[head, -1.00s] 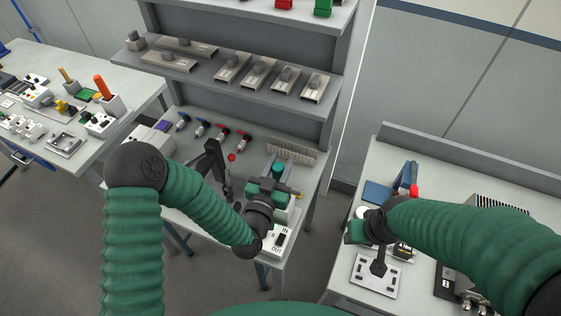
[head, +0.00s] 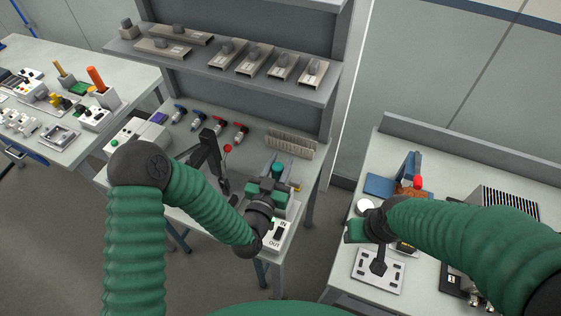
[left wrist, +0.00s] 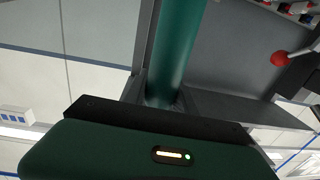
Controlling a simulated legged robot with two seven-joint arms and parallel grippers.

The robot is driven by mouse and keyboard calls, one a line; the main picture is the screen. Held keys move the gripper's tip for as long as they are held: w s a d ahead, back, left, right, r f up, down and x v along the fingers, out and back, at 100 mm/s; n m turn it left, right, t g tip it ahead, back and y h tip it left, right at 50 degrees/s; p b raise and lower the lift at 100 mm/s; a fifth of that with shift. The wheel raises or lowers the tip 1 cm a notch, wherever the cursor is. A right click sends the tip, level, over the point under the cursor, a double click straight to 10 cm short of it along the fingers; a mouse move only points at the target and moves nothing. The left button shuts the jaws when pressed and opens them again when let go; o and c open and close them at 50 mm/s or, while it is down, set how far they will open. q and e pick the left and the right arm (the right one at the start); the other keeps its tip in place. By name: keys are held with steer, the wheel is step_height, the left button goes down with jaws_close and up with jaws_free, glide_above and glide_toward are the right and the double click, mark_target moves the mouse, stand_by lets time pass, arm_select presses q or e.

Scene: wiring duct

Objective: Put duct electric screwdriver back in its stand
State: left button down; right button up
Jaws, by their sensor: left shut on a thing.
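The electric screwdriver shows as a teal cylinder (head: 279,170) standing up out of my left gripper (head: 272,183), over the front right of the middle bench. In the left wrist view the teal cylinder (left wrist: 178,50) rises from between the jaws, which are shut on it. Its lower end is hidden. I cannot clearly pick out its stand; the gripper covers part of the bench there. My right gripper (head: 358,228) is over the right bench, mostly hidden by its own wrist, and its jaws do not show clearly.
A white IN/OUT box (head: 277,236) sits at the middle bench's front corner. A black lever press (head: 208,152) with a red knob (head: 227,148) stands left of the gripper. A comb-like duct piece (head: 290,145) is behind. A slotted plate (head: 379,270) lies on the right bench.

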arm_select(q)
steer(key=shift+a+f+b, duration=0.1)
steer(key=shift+f+b, duration=0.75)
steer(key=shift+f, duration=0.3)
steer(key=c, duration=1.3)
jaws_free()
steer(key=o, duration=0.4)
steer(key=shift+a, duration=0.15)
steer(key=shift+f, duration=0.1)
